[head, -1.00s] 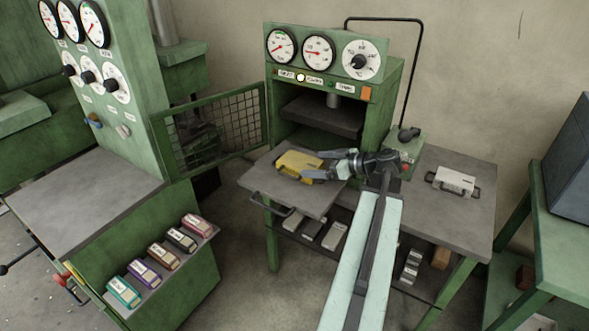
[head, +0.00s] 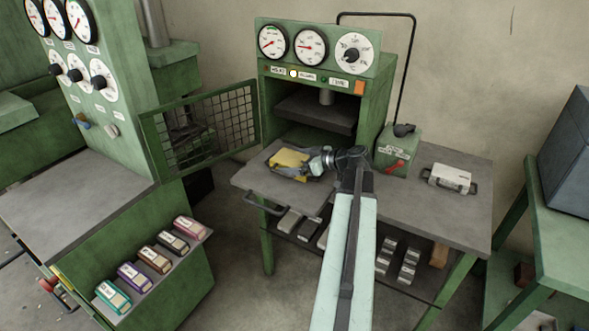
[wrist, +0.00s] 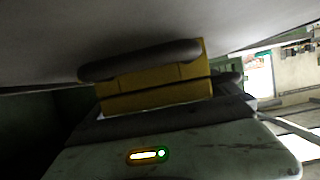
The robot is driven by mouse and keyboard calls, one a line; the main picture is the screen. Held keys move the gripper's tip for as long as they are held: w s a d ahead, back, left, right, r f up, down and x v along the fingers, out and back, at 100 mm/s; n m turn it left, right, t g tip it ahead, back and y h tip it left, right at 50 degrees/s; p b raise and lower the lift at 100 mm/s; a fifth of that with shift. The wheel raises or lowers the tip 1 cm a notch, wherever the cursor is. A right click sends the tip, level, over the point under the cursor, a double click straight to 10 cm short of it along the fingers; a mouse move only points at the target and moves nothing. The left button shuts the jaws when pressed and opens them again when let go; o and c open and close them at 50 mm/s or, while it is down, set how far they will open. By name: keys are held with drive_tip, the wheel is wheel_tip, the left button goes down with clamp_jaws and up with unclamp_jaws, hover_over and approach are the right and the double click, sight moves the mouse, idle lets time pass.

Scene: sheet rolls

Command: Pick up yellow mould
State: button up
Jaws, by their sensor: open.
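The yellow mould (head: 289,158) lies on the grey plate (head: 245,178) in front of the press opening. My gripper (head: 291,166) is at the mould, reaching in from its right. Its dark fingers are open and seem to lie along the mould's near and far sides, partly hiding it. In the wrist view the mould (wrist: 155,96) is close and fills the middle, with a dark rounded bar across it. I cannot tell whether that bar is a finger or a handle, or whether the fingers touch the mould.
The green press (head: 375,95) stands behind, its mesh door (head: 205,122) open at left. A green box with a red lever (head: 398,158) and a pale mould (head: 450,177) are on the bench to the right. Several coloured blocks (head: 150,262) line a shelf at lower left.

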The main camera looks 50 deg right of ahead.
drive_tip(key=shift+r, duration=0.1)
drive_tip(key=c, duration=2)
drive_tip(key=shift+r, duration=0.1)
wheel_tip(320, 180, up, 10)
drive_tip(key=p, duration=1)
